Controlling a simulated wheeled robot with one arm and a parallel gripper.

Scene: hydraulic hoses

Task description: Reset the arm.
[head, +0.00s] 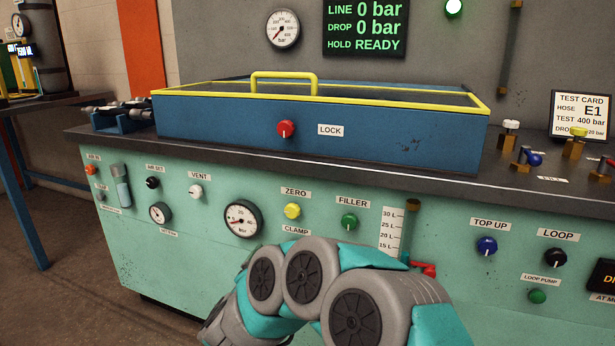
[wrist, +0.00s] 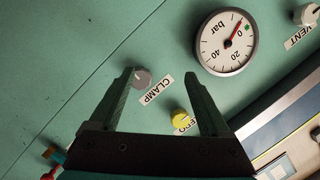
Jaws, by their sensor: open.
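In the wrist view my gripper (wrist: 162,80) is open with nothing between its fingers. It faces the green bench front (wrist: 80,60). The grey CLAMP knob (wrist: 142,78) shows beside the left fingertip; I cannot tell whether they touch. The yellow ZERO knob (wrist: 182,120) shows between the fingers, nearer their base. In the head view my folded arm (head: 330,295) stands low in front of the bench. It hides the gripper and the CLAMP knob there, while the CLAMP label (head: 296,230) shows above it.
A blue test box with a yellow-edged lid (head: 220,122) and red LOCK knob (head: 286,129) sits on the bench. The green FILLER knob (head: 349,221), a red-handled valve (head: 428,270) and LOOP knob (head: 556,257) are right of it. The display (head: 365,27) reads 0 bar, READY. Floor at left is clear.

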